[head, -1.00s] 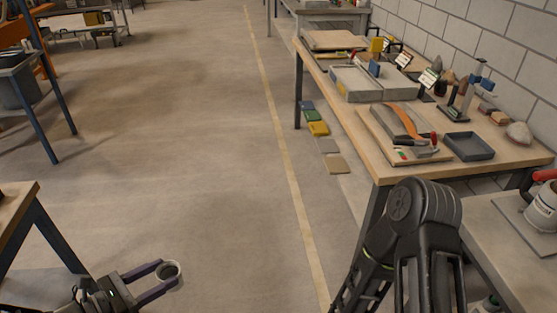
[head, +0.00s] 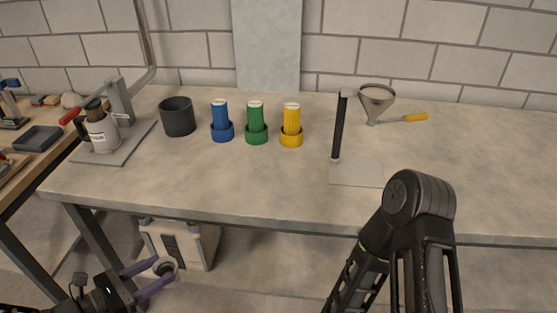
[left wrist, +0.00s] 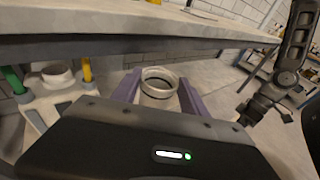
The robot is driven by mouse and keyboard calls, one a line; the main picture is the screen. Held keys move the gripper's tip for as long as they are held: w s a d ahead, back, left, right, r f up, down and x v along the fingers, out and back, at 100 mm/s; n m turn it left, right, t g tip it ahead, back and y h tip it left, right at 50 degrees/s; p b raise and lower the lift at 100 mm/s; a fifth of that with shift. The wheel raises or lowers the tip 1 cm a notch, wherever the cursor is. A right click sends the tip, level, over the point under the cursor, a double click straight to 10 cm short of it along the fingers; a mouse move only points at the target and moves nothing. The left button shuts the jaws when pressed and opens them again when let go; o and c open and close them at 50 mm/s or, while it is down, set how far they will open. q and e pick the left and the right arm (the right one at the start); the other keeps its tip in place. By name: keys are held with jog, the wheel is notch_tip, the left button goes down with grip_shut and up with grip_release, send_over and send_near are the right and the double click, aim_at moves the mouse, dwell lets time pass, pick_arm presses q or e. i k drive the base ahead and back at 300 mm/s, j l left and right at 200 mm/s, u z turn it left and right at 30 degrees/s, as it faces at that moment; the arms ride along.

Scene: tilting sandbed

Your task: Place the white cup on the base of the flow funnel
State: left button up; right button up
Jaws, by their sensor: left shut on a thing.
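The white cup (head: 164,267) is between the purple fingers of my left gripper (head: 160,272), low at the bottom left of the head view, below the table top. In the left wrist view the cup (left wrist: 158,84) stands open end up between the two fingers (left wrist: 158,92), which are shut on it. The flow funnel (head: 377,98) is a metal cone on a dark upright post, over a flat pale base plate (head: 357,174) on the table, right of centre. The base plate is bare.
The long table (head: 240,190) stands between my left gripper and the funnel base. On it are blue (head: 220,120), green (head: 256,122) and yellow (head: 291,125) cylinders, a dark pot (head: 177,116) and a press-like stand (head: 118,110). A white box (head: 190,243) is under the table.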

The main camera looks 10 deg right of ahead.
aim_at(361, 171)
jog(key=k+l+z, duration=0.1)
jog(key=l+z, duration=0.15)
jog(key=l, duration=0.6)
jog(key=l+z, duration=0.2)
jog(key=l, duration=0.7)
